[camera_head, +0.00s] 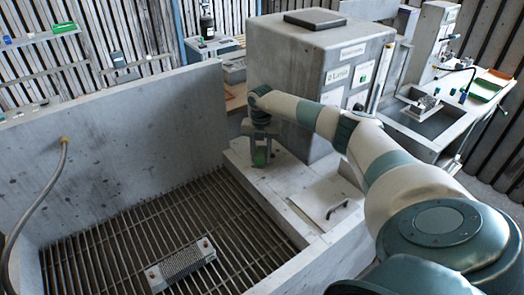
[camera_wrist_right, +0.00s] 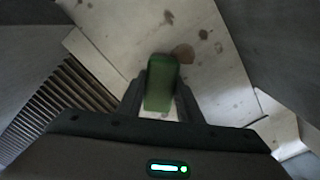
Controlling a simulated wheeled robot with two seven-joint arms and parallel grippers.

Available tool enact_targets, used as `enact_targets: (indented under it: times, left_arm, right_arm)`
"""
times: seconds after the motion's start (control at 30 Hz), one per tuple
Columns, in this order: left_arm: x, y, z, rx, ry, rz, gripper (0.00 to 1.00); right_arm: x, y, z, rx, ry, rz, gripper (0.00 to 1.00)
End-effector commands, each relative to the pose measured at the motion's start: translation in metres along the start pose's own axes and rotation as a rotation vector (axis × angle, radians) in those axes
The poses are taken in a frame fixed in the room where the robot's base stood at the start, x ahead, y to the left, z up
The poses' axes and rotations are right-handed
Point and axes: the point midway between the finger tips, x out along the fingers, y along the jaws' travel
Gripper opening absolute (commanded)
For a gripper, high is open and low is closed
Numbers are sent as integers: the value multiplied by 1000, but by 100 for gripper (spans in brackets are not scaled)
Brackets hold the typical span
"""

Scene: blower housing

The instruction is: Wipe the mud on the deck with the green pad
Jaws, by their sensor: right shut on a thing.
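The green pad (camera_wrist_right: 161,85) is held between the fingers of my right gripper (camera_wrist_right: 160,97), which is shut on it. In the head view the pad (camera_head: 260,157) is below the right gripper (camera_head: 261,146), over the pale deck (camera_head: 293,183) beside the grey housing. In the right wrist view a brown mud patch (camera_wrist_right: 183,53) lies on the deck (camera_wrist_right: 120,40), just beyond the pad's far right corner and partly hidden by it. Smaller dark spots dot the deck. Whether the pad touches the deck I cannot tell. My left gripper is not in view.
The grey housing (camera_head: 312,70) stands right behind the deck. A slatted grate (camera_head: 130,235) with a metal block (camera_head: 181,264) on it lies left, lower than the deck. A hatch with a handle (camera_head: 338,209) is on the deck's right. A hose (camera_head: 45,190) hangs at left.

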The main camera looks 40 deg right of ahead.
Motion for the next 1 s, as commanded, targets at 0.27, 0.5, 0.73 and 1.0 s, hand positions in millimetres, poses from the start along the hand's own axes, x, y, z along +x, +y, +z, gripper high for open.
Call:
enact_targets:
  times: [0.27, 0.5, 0.73, 1.0]
  left_arm:
    - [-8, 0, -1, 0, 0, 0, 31]
    - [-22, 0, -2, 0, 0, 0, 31]
    - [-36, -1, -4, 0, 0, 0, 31]
    - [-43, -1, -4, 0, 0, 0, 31]
  right_arm:
    - [-10, 0, 0, 0, 0, 0, 15]
    - [-30, 0, 0, 0, 0, 0, 15]
    - [-49, 0, 0, -1, 0, 1, 15]
    - [-61, 0, 0, -1, 0, 1, 15]
